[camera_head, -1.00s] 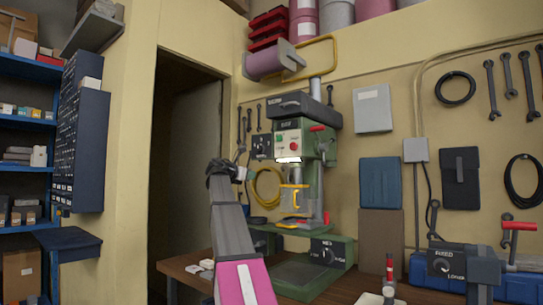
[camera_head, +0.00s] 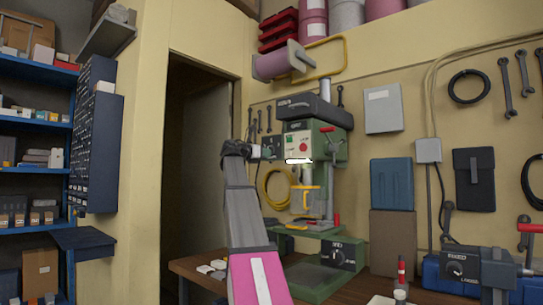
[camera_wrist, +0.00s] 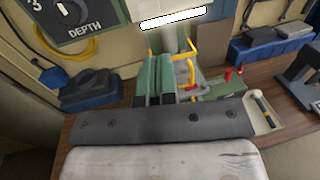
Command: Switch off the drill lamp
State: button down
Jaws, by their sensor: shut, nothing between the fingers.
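The green drill press (camera_head: 318,150) stands on the bench with a dark top cover. Its lamp (camera_head: 298,161) is a bright, lit white strip under the head, and the lamp also glows at the top of the wrist view (camera_wrist: 173,17). A front panel (camera_head: 297,144) carries a green and a red button. A dark dial marked DEPTH (camera_wrist: 70,14) is at upper left in the wrist view. My gripper (camera_head: 260,151) is just left of the drill head, at about lamp height. Its green fingers (camera_wrist: 158,76) are together and empty. I cannot tell which control is the lamp switch.
A yellow guard (camera_head: 306,200) hangs below the drill head. A yellow cable coil (camera_head: 275,190) hangs on the wall behind. A blue shelf (camera_head: 35,125) stands far left.

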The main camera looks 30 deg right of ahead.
aim_at(291, 155)
jog(key=d, duration=0.4)
jog(key=w+d, duration=0.1)
jog(key=d, duration=0.3)
jog(key=w+d, duration=0.1)
jog(key=d, duration=0.3)
jog(key=shift+w, duration=0.2)
jog(key=shift+d, duration=0.1)
